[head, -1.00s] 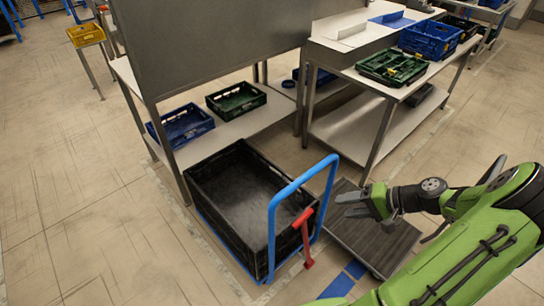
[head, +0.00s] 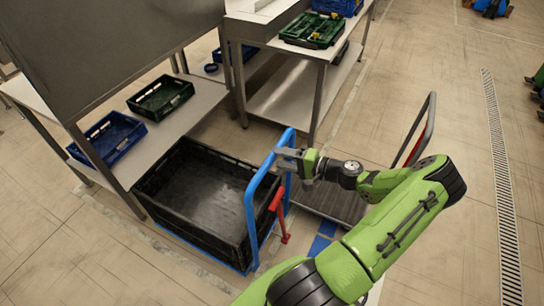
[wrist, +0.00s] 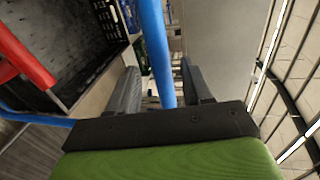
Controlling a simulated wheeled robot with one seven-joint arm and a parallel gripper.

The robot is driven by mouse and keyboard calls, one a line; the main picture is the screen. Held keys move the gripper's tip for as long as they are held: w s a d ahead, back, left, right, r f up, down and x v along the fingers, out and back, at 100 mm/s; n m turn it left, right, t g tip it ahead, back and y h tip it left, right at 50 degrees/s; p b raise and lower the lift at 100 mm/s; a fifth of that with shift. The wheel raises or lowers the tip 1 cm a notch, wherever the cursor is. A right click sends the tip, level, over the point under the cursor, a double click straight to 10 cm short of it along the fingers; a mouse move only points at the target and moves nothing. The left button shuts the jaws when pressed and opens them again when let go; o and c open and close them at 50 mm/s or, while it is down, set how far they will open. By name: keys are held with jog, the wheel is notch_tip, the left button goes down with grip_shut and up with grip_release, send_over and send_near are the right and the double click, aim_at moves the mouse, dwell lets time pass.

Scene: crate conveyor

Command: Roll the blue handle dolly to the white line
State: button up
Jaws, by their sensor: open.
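The blue handle dolly stands on the floor, with its blue tube handle (head: 251,205) upright at its right end. A large black crate (head: 188,240) sits on it and looks empty. A red lever (head: 282,222) is beside the handle. My gripper (head: 285,163) is open at the upper part of the handle. In the wrist view the blue bar (wrist: 156,50) runs between the two open fingers (wrist: 158,90); I cannot tell whether either touches it. A pale worn line (head: 150,232) runs along the floor beside the dolly; I cannot tell if it is the white line.
A second dolly (head: 340,204) with a dark deck and a grey and red handle (head: 424,130) stands close on the right. A metal bench (head: 205,97) with crates stands behind. Blue floor tape (head: 320,245) lies in front. Open floor lies right, before a drain grate (head: 500,170).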

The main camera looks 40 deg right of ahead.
aim_at(272, 156)
jog(key=x, duration=0.4)
grip_shut()
